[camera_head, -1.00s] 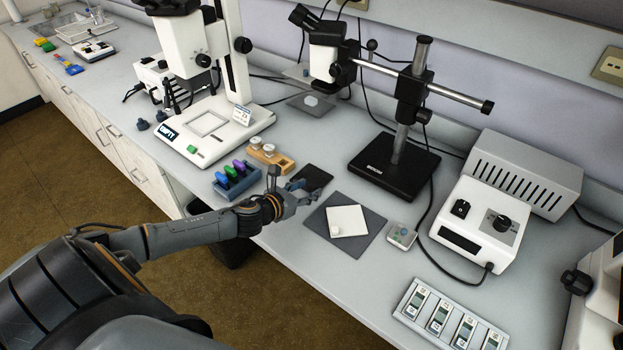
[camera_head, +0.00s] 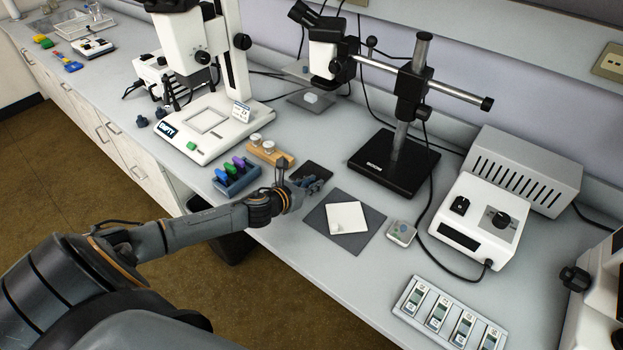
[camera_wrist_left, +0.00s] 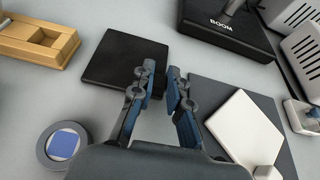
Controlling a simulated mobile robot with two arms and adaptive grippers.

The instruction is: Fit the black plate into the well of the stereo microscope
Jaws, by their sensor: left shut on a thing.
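The black plate (camera_head: 313,170) lies flat on the bench, left of the grey mat. In the left wrist view the black plate (camera_wrist_left: 115,58) is a dark square, its right corner at the fingers. My left gripper (camera_head: 318,184) is at the plate's near right side; its fingertips (camera_wrist_left: 160,75) are closed on that corner. The stereo microscope (camera_head: 185,145) has a white base with a square well (camera_head: 206,121) that looks empty, beside a dark label reading "EMPTY". My right gripper is out of view.
A blue rack (camera_head: 236,184) and a wooden block (camera_head: 270,155) stand between plate and microscope. The grey mat (camera_head: 325,238) carries a white tile (camera_head: 347,217). Behind is the black boom stand base (camera_head: 390,172). A round disc (camera_wrist_left: 63,145) lies near the gripper.

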